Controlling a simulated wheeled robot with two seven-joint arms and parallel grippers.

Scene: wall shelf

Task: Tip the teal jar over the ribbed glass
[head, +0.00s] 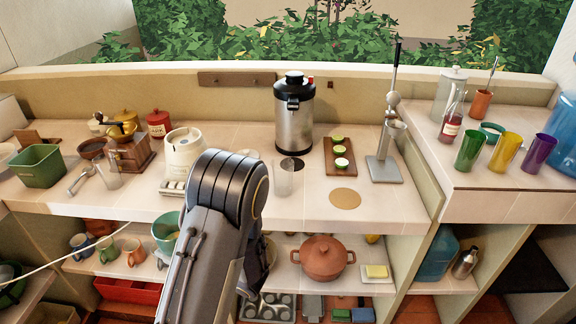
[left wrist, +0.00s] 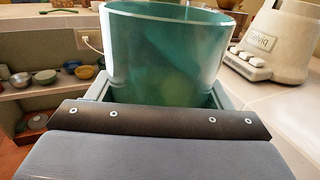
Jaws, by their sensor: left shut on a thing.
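The teal jar (left wrist: 165,50) fills the upper middle of the left wrist view, between the fingers of my left gripper (left wrist: 160,96), which is shut on it. In the head view a teal vessel (head: 164,231), which looks like this jar, shows at the counter's front edge, left of my arm; the gripper is mostly hidden behind the arm. A clear glass (head: 283,178) stands on the counter below the steel dispenser. Another clear glass (head: 110,177) stands by the grinder. I cannot make out ribs on either. My right gripper is not in view.
A white appliance base (head: 184,152) stands on the counter near the jar; it also shows in the left wrist view (left wrist: 262,42). The steel dispenser (head: 294,115), a board with lime pieces (head: 340,158) and a tall press (head: 386,165) stand farther right. The counter's front middle is fairly clear.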

